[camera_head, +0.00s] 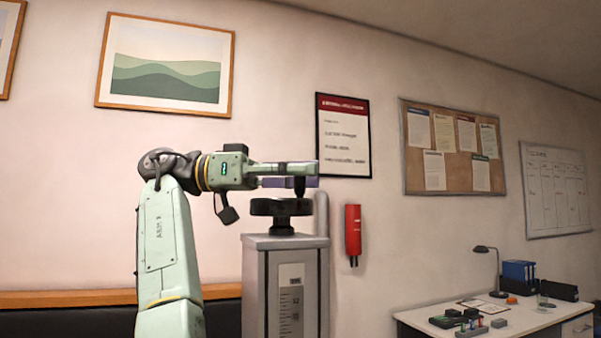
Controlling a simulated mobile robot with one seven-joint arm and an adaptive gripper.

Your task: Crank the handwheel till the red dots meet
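The black handwheel (281,207) lies flat on top of a grey column (256,290) with a scale plate (291,300) on its front. A dark upright crank handle (300,188) stands on the wheel's right side. My gripper (312,175) comes in level from the left, just above the wheel, with its finger end at the handle. The handle's upper part is covered by the finger end. From this side I cannot tell whether the fingers are closed on it. No red dots can be made out.
A grey pipe (322,225) rises right behind the column. A red extinguisher-like cylinder (353,232) hangs on the wall. A white desk (540,318) with a lamp (495,270) and blue binders (518,271) stands at the lower right. A dark bench is at lower left.

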